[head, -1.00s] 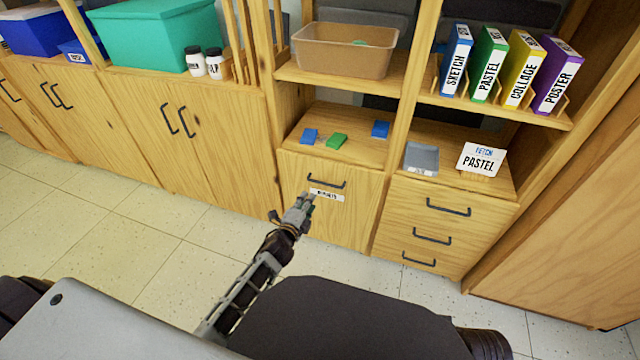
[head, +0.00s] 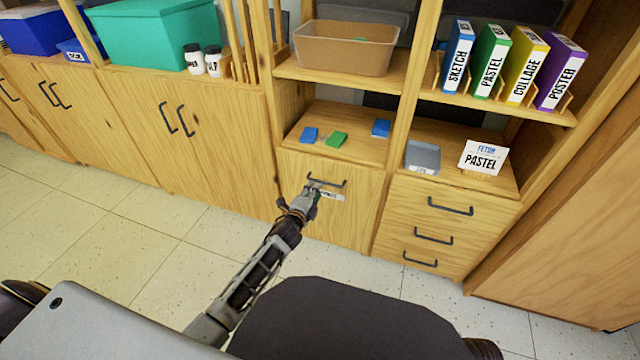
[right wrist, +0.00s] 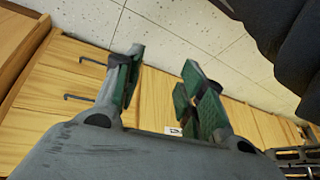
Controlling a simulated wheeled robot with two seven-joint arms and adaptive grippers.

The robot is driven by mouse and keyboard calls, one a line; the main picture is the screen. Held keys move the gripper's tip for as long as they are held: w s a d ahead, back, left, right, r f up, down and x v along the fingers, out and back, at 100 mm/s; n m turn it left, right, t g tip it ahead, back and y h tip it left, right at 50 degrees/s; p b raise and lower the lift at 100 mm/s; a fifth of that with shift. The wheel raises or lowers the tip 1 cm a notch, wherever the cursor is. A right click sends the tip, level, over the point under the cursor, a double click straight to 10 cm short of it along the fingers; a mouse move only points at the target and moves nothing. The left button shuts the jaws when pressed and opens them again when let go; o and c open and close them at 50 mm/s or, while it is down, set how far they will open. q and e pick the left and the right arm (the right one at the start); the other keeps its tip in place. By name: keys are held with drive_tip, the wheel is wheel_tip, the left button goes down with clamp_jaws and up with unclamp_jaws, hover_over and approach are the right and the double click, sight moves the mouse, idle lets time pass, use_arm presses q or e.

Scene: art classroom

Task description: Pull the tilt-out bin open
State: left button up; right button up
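The tilt-out bin is a wooden front (head: 350,220) below the cubby in the head view. It stands closed, flush with the cabinet. Its dark bar handle (head: 327,184) is near the top, above a white label that my left gripper partly covers. My left gripper (head: 312,190) is at the left end of the handle. Whether it touches the handle, and whether its fingers are apart, is too small to tell. My right gripper (right wrist: 162,62) is open and empty in the right wrist view, its green-padded fingers apart. It is not seen in the head view.
Three drawers (head: 445,225) with dark handles stand right of the bin. Blue and green blocks (head: 337,139) lie in the cubby above it. A grey tray (head: 422,156) and a PASTEL card (head: 483,157) stand above the drawers. The tiled floor (head: 130,240) in front is clear.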

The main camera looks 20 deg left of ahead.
sight(320, 182)
use_arm(q)
drive_tip(key=shift+b+x, duration=1.3)
drive_tip(key=shift+x, duration=2.6)
use_arm(e)
wheel_tip(320, 182, down, 6)
drive_tip(key=a+t, duration=0.1)
drive_tip(key=shift+a+m+y, duration=0.2)
drive_tip(key=shift+m+y, duration=0.1)
drive_tip(key=shift+y, duration=0.1)
use_arm(q)
drive_tip(key=c, duration=0.7)
clamp_jaws()
use_arm(e)
drive_tip(key=shift+w+r, duration=0.2)
drive_tip(key=shift+w, duration=0.15)
